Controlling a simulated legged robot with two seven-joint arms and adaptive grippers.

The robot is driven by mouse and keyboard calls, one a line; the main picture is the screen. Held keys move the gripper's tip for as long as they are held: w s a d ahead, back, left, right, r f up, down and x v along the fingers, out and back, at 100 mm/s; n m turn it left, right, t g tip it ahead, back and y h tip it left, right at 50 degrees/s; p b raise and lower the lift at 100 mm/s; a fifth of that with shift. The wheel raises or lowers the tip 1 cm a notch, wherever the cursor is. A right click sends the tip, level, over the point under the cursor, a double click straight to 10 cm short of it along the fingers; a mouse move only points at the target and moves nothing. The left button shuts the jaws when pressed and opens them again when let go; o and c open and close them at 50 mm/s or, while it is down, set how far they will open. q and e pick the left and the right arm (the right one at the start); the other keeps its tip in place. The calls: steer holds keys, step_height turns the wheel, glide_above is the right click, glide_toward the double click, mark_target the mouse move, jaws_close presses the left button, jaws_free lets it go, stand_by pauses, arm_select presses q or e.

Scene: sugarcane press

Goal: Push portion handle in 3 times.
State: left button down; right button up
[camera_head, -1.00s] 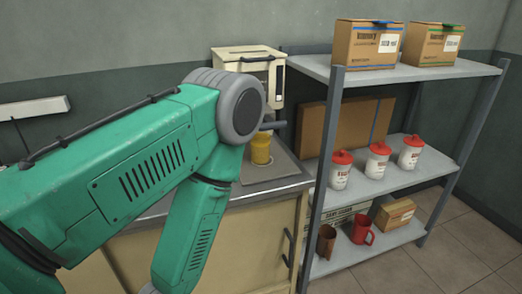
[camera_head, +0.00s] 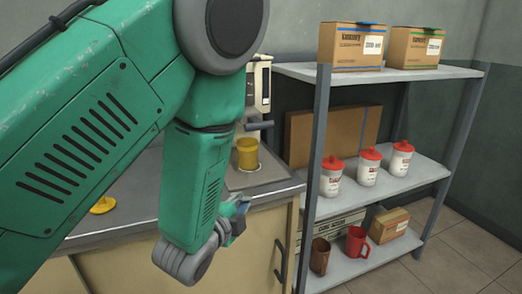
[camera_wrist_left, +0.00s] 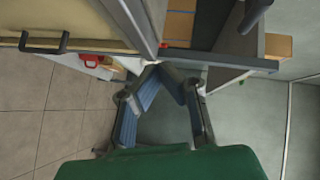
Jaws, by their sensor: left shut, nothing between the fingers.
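The cream press machine (camera_head: 262,85) stands on the counter, mostly hidden behind my left arm. A dark grey handle (camera_head: 259,125) sticks out to the right from its lower part, above a yellow cup (camera_head: 247,155). My left gripper (camera_head: 238,212) is partly hidden behind my own forearm, low near the counter's front edge and apart from the handle. In the left wrist view its fingers (camera_wrist_left: 163,82) are together with nothing held. A dark grey rod end (camera_wrist_left: 256,14) shows at the top right there; I cannot tell whether it is the handle. My right gripper is not in view.
A metal shelf (camera_head: 432,170) with cardboard boxes, red-lidded white jars and mugs stands right of the counter. A yellow item (camera_head: 103,205) lies on the counter (camera_head: 135,205) at left. The counter's cupboard has a dark handle (camera_head: 281,262).

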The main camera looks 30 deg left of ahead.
mark_target(255, 127)
arm_select(q)
step_height(255, 127, up, 10)
steer(key=w+m+t+b, duration=0.1)
steer(key=w+m+t, duration=0.1)
steer(key=m+t, duration=0.2)
steer(key=shift+d+f, duration=0.25)
steer(key=shift+d, duration=0.1)
steer(key=w+a, duration=0.1)
steer(key=w, duration=0.3)
steer(key=w+a+r+b, duration=0.1)
steer(key=w, duration=0.3)
steer(key=w+a, duration=0.1)
steer(key=w, duration=0.3)
steer(key=shift+r+b, duration=0.35)
steer(key=shift+r, duration=0.05)
steer(key=shift+w+a+r, duration=0.1)
steer(key=shift+w+a, duration=0.15)
steer(key=shift+a, duration=0.15)
steer(key=shift+w+a, duration=1.25)
steer(key=shift+a, duration=0.2)
steer(key=shift+r, duration=0.1)
